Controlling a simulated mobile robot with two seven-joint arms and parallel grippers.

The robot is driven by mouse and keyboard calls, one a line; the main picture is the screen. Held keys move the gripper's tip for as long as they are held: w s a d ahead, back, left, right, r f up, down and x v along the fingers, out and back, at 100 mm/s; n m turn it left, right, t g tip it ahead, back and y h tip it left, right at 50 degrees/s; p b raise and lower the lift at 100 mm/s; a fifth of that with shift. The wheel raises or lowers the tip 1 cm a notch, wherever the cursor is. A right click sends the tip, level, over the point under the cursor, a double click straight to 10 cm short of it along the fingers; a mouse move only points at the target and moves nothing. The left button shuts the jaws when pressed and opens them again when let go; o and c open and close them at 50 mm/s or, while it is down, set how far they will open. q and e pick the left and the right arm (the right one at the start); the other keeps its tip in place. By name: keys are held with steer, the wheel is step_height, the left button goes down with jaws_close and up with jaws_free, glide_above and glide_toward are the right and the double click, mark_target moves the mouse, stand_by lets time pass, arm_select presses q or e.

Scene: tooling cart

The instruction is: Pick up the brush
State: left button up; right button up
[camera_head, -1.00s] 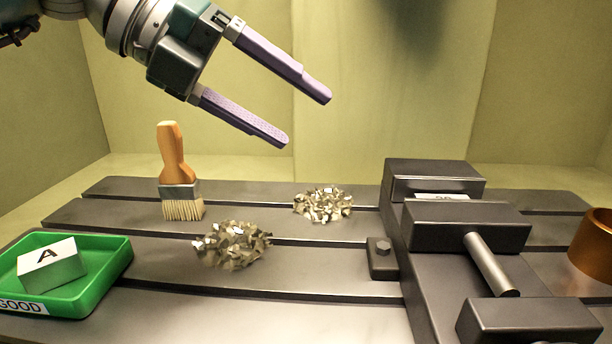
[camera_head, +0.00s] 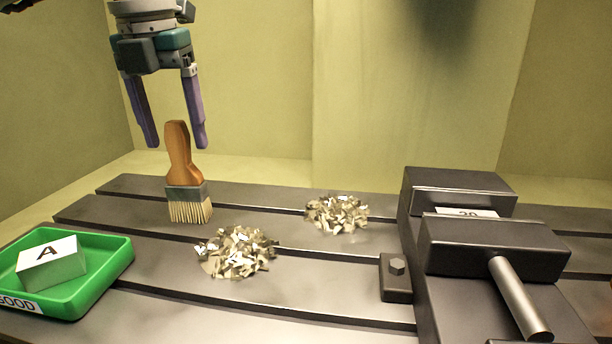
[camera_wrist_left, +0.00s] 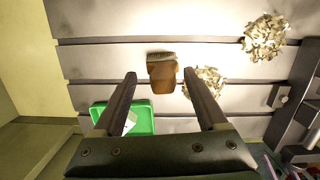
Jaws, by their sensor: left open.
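The brush (camera_head: 179,154) stands upright on the slotted metal table, bristles down and wooden handle up. My left gripper (camera_head: 177,146) is open and points down, with its two purple fingers just above and around the top of the handle in the head view. In the left wrist view the brush (camera_wrist_left: 162,77) shows from above, beyond and between the open fingertips (camera_wrist_left: 158,76). Nothing is held. I cannot tell whether a finger touches the handle.
Two piles of metal chips (camera_head: 238,252) (camera_head: 336,213) lie right of the brush. A green tray (camera_head: 118,262) holding a white block marked A (camera_head: 52,263) sits at the front left. A dark vise (camera_head: 495,245) stands on the right.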

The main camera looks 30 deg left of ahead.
mark_target(182, 154)
arm_select(q)
steer(key=f, duration=0.4)
steer(key=shift+w, duration=0.25)
steer(key=shift+d, duration=0.1)
jaws_close()
